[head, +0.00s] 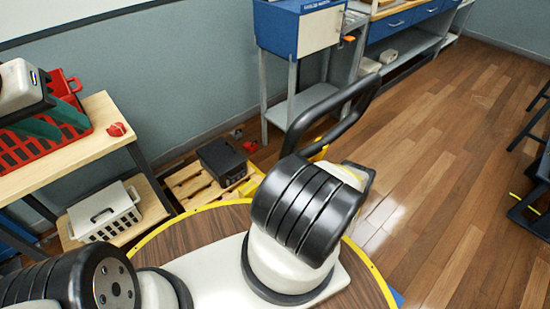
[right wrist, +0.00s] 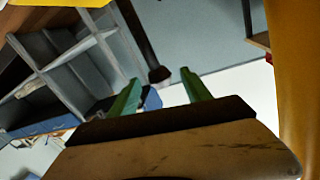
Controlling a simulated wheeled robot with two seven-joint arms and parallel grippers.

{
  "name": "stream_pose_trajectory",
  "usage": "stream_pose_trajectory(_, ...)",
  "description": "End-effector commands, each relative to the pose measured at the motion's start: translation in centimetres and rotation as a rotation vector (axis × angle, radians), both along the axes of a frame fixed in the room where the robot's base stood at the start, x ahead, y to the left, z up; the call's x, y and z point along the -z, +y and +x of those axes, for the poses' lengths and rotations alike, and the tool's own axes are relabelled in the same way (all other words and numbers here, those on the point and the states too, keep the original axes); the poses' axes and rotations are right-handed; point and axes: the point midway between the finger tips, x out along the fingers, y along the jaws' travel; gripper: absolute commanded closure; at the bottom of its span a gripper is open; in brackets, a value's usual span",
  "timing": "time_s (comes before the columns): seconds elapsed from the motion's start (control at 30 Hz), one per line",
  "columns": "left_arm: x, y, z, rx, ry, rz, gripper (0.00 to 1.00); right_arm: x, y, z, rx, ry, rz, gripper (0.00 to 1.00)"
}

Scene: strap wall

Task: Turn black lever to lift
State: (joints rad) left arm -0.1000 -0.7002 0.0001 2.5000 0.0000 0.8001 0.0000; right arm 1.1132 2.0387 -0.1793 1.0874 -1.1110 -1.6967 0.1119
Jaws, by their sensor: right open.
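A black curved bar (head: 335,108) forms a loop above and behind my arm joint in the head view. It may be the black lever, but I cannot tell for sure. A round wooden top with a yellow rim (head: 372,272) lies below my arm, partly hidden. A dark bar with a blunt end (right wrist: 159,74) shows beyond and between the fingertips. No contact with it is visible.
A wooden pallet (head: 190,180) with a black box (head: 222,160) lies on the floor by the wall. A shelf (head: 105,135) with a red crate (head: 50,140) and a white basket (head: 103,213) stands left. A blue cabinet (head: 277,30) stands behind.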

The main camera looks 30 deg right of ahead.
Motion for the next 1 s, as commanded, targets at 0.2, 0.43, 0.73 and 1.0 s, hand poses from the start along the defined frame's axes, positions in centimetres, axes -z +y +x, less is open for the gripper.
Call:
stream_pose_trajectory(0.2,0.0,0.0,0.0,0.000,0.000,0.000,0.64,-0.1,0.3,3.7,-0.001,-0.002,0.000,0.43)
stream_pose_trajectory(0.43,0.0,0.0,0.0,0.000,0.000,0.000,0.64,0.0,0.5,6.1,0.000,0.000,-0.001,0.43)
stream_pose_trajectory(0.73,0.0,0.0,0.0,0.000,0.000,0.000,0.64,0.0,0.5,6.5,0.001,0.000,0.000,0.43)
stream_pose_trajectory(1.0,0.0,0.0,0.0,0.000,0.000,0.000,0.64,0.0,0.5,6.5,0.001,0.000,0.000,0.92)
